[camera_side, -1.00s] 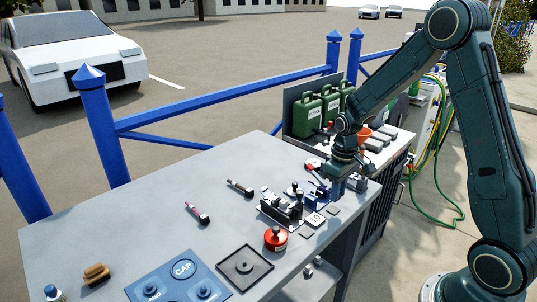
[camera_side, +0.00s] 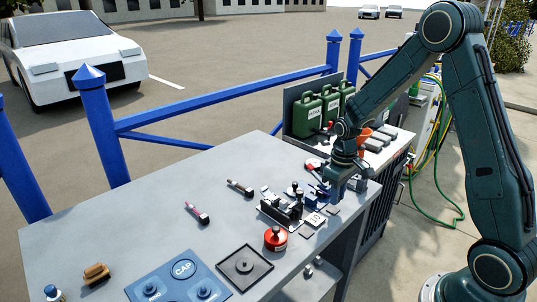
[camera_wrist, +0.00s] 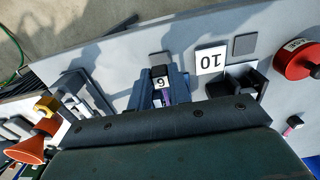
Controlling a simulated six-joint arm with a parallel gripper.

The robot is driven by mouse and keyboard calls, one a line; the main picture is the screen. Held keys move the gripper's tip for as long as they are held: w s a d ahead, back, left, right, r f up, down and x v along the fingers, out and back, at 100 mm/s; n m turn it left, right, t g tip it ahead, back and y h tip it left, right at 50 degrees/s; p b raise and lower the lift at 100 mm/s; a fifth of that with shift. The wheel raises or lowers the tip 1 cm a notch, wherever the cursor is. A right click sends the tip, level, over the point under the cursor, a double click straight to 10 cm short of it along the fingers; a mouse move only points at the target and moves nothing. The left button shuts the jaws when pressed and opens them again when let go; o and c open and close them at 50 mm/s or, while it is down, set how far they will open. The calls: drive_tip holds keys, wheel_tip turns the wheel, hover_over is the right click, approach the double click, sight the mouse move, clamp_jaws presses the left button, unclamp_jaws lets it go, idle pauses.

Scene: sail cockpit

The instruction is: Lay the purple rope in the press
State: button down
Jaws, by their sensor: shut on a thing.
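A bit of purple rope (camera_wrist: 168,97) shows in the wrist view between blue-grey parts, beside a label reading 6 (camera_wrist: 160,82). My gripper (camera_side: 341,188) is shut on it, low over the right end of the table. The fingertips are hard to separate from the blue parts around them. A blue clamp-like fixture (camera_side: 318,190), apparently the press, stands directly beside my gripper and is partly hidden by it. I cannot tell whether the rope touches its bed. Most of the rope is hidden.
A dark block fixture (camera_side: 282,208) stands close by, with a plate marked 10 (camera_side: 315,219). A red round can (camera_side: 275,238), a black tray (camera_side: 244,268) and a blue CAP panel (camera_side: 180,280) lie nearer. An orange funnel (camera_wrist: 32,147) is behind.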

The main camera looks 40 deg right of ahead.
drive_tip(key=shift+f, duration=1.45)
idle(0.7)
drive_tip(key=c, duration=0.8)
unclamp_jaws()
drive_tip(key=shift+r, duration=3.55)
drive_tip(key=shift+r, duration=0.1)
